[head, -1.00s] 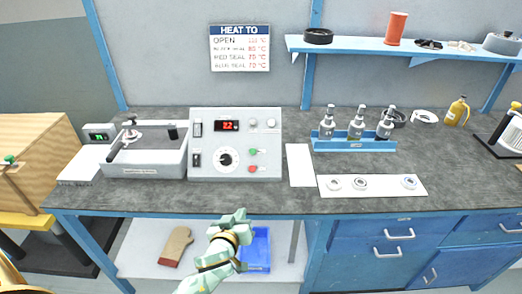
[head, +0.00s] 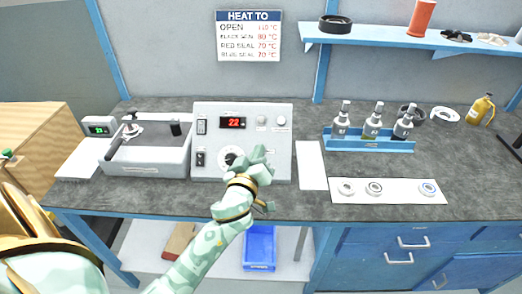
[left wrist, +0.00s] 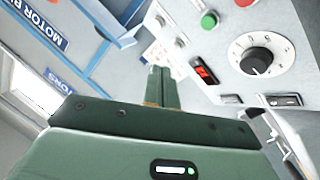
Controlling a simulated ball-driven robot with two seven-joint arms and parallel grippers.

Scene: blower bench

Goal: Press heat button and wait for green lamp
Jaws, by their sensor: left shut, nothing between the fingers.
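The grey control box (head: 207,178) stands on the bench with a red display (head: 232,122) that seems to read 22. Two round lamps (head: 261,120) at its upper right look pale and unlit. The left fingers (left wrist: 162,75) appear apart from the buttons. My right gripper is out of view.
A grey tray unit (head: 147,160) stands left of the box, beside a small green readout (head: 99,129). Right are a white pad (head: 312,165), a blue bottle rack (head: 369,144) and a white strip with rings (head: 400,194). A "HEAT TO" sign (head: 249,36) hangs behind.

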